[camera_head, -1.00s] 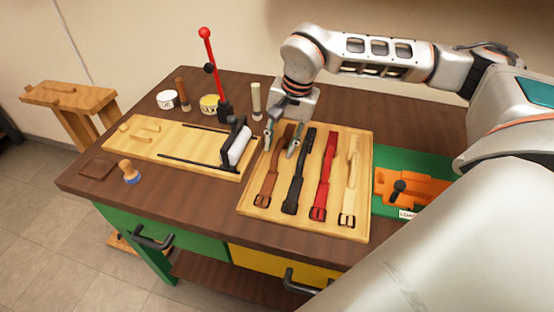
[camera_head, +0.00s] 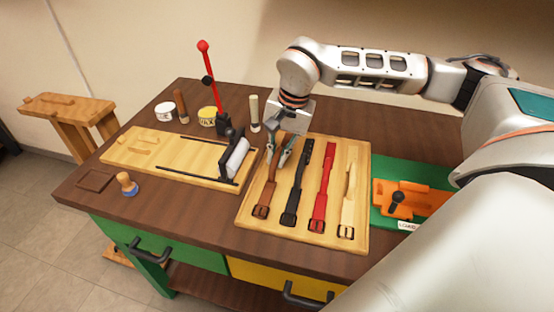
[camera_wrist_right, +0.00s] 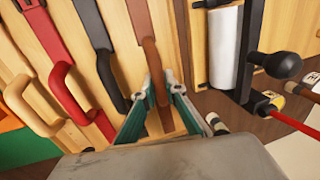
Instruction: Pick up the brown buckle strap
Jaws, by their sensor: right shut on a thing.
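The brown buckle strap (camera_head: 265,193) lies at the left end of a row of straps on the light wooden tray (camera_head: 247,216), its buckle toward the front edge. My right gripper (camera_head: 276,160) is over its upper part, with the fingers on either side of it. In the right wrist view the brown strap (camera_wrist_right: 150,60) runs down between the two green-sided fingers (camera_wrist_right: 160,80), which are closed on it. The strap still lies along the tray. My left gripper is not in view.
Black (camera_head: 294,193), red (camera_head: 321,189) and cream (camera_head: 348,205) straps lie to the right on the tray. A wooden board with a white roller (camera_head: 237,157) and a red lever (camera_head: 211,70) stand to the left. An orange fixture (camera_head: 410,198) sits on a green mat.

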